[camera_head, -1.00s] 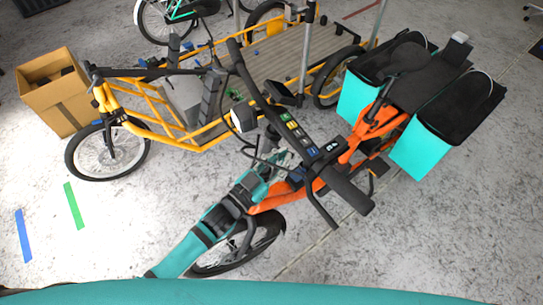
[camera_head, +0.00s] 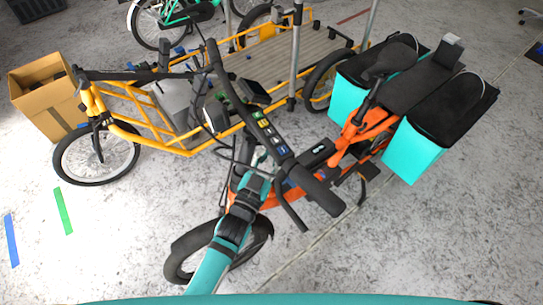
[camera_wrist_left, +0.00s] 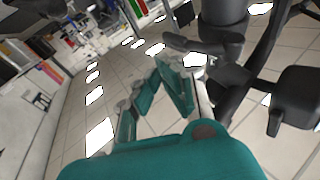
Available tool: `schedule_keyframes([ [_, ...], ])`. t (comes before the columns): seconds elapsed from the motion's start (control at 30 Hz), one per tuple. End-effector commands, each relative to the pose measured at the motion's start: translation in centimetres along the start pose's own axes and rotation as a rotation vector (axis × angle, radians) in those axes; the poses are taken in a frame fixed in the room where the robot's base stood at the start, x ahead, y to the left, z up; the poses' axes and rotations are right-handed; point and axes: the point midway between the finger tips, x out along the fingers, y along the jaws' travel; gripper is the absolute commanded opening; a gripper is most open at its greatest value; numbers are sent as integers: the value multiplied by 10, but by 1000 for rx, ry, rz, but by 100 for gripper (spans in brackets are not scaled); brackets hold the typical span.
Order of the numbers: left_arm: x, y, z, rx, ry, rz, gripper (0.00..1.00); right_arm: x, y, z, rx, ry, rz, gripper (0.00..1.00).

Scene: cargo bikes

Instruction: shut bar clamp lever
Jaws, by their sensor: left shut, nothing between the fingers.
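The orange cargo bike (camera_head: 351,145) stands in the middle of the head view, its black handlebar (camera_head: 272,139) running diagonally. My left gripper (camera_head: 261,158) is below the handlebar, near the bike's front stem, partly hidden by the bar. In the left wrist view my left gripper (camera_wrist_left: 168,72) is shut and empty. Its fingertips are just left of a thick dark upright post (camera_wrist_left: 222,35), which seems to be the stem. A flat black piece (camera_wrist_left: 190,45) juts left from this post and may be the clamp lever; I cannot tell whether it is open. My right gripper is not in view.
A yellow cargo bike (camera_head: 178,140) stands behind on the left, beside a cardboard box (camera_head: 50,105). Turquoise panniers (camera_head: 415,150) hang at the orange bike's rear. A black bar-end part (camera_wrist_left: 298,97) is at the right of the wrist view. The floor at front right is clear.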

Motion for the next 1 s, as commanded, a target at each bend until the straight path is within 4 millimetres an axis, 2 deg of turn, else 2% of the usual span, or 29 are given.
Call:
schedule_keyframes([
  [0.37, 11, 2, 5, 0, 0, 3, 0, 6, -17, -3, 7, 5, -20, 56],
  [1.0, 13, 2, 5, -1, 0, 3, 0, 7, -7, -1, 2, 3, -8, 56],
])
